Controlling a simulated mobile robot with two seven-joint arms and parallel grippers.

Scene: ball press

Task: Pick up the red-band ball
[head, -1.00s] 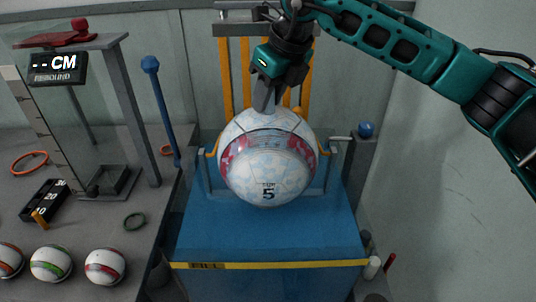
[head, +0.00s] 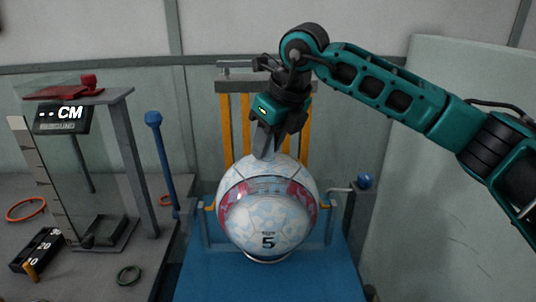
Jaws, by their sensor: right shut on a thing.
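A large white ball (head: 268,222) with a pale blue pattern, a red band and a printed "5" sits in the middle of the view. It is over the blue stand, between the stand's side brackets. My right gripper (head: 264,150) comes down from above, and its fingers meet the top of this ball. It is shut on the ball; the ball partly hides the fingertips. My left gripper is not in view.
Orange upright bars (head: 292,125) stand behind the ball. A blue-knobbed lever (head: 364,181) is at the stand's right. On the grey table at left are a rebound gauge (head: 62,118), a blue rod (head: 160,165), a numbered black block (head: 38,250) and coloured rings (head: 128,275).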

